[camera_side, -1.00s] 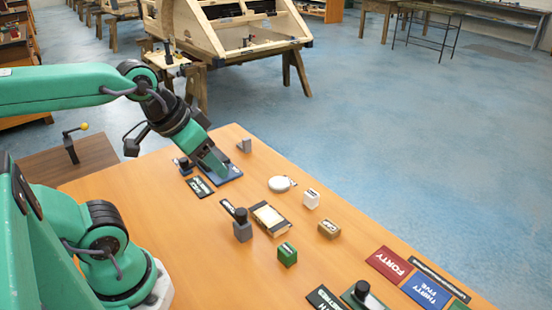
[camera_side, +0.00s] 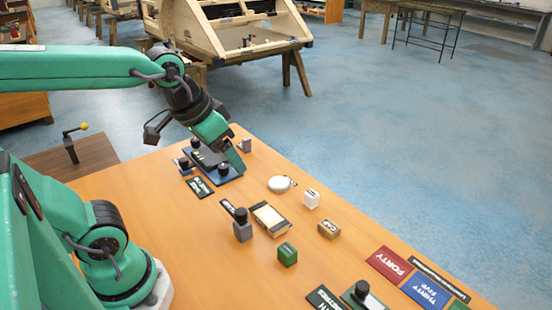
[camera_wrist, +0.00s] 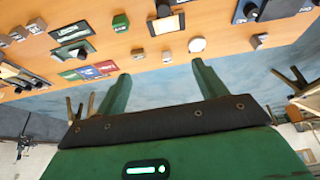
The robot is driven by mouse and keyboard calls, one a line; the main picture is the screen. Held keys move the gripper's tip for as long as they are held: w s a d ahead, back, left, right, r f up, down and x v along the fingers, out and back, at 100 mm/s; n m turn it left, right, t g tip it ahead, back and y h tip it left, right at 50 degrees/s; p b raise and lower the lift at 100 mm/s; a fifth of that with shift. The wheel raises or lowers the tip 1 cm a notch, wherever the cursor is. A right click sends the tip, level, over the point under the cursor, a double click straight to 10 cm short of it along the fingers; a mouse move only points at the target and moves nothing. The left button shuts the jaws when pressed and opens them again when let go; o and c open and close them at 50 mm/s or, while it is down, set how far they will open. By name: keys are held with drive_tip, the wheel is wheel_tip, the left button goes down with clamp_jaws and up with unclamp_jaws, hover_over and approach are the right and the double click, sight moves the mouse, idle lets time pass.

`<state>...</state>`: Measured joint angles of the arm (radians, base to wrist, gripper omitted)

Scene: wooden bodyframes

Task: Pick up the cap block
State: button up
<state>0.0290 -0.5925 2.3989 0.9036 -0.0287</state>
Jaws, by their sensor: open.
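The cap block (camera_side: 328,229) is a small tan-brown block with dark lettering on its top. It stands on the wooden table, right of the middle in the side view. In the wrist view the cap block (camera_wrist: 137,53) shows small, near the table edge beyond my fingers. My gripper (camera_side: 239,168) is at the upper left of it in the side view, well apart, above the table near a blue plate. In the wrist view my gripper (camera_wrist: 160,80) has its two green fingers spread, with nothing between them.
A white block (camera_side: 311,199) and a round white disc (camera_side: 281,184) stand between my gripper and the cap block. A green block (camera_side: 287,254), a framed pad (camera_side: 269,219) and a dark-knobbed stamp (camera_side: 242,228) are nearby. The blue plate (camera_side: 223,178) lies under my gripper.

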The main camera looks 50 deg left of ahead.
drive_tip(key=w+d+f+g, duration=0.1)
drive_tip(key=w+d+g, duration=0.1)
drive_tip(key=w, duration=0.5)
drive_tip(key=g, duration=0.3)
approach(331, 225)
drive_tip(key=shift+s+f, duration=0.15)
drive_tip(key=shift+d+f, duration=0.15)
drive_tip(key=shift+f, duration=1.55)
drive_tip(key=shift+f, duration=2.6)
